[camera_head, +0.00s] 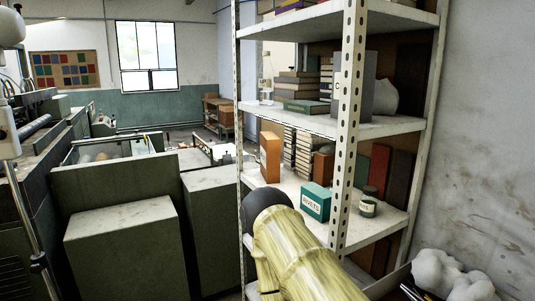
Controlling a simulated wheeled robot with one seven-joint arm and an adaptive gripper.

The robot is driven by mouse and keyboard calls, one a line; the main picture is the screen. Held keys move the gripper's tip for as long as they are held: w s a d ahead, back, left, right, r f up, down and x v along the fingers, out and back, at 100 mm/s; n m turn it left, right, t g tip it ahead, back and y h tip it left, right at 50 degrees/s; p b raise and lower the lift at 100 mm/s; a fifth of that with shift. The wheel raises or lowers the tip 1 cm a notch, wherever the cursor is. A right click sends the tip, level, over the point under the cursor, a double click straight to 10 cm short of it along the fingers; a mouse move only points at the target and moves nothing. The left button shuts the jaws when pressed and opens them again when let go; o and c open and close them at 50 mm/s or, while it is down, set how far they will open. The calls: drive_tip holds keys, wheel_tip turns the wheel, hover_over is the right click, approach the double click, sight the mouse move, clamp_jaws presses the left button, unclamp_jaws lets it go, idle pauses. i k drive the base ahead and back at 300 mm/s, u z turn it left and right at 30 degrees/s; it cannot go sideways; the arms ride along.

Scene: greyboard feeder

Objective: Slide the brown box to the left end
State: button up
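An upright orange-brown box (270,157) stands on the middle shelf (290,183) of the metal rack, close to the rack's left front post. It is the thing that best fits the brown box. My arm, in a pale yellow cover with a black joint, reaches up from the bottom of the view in front of the shelf, below and near the box. My gripper's fingers do not show, so I cannot tell what they touch.
Right of the box are upright books (303,152), a teal labelled box (316,202) and a small dark jar (369,201). The perforated front post (348,130) stands before the shelf. Green machinery (125,240) fills the left; white crumpled lumps (450,275) lie lower right.

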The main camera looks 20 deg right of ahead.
sight(270, 143)
drive_tip(key=i, duration=1)
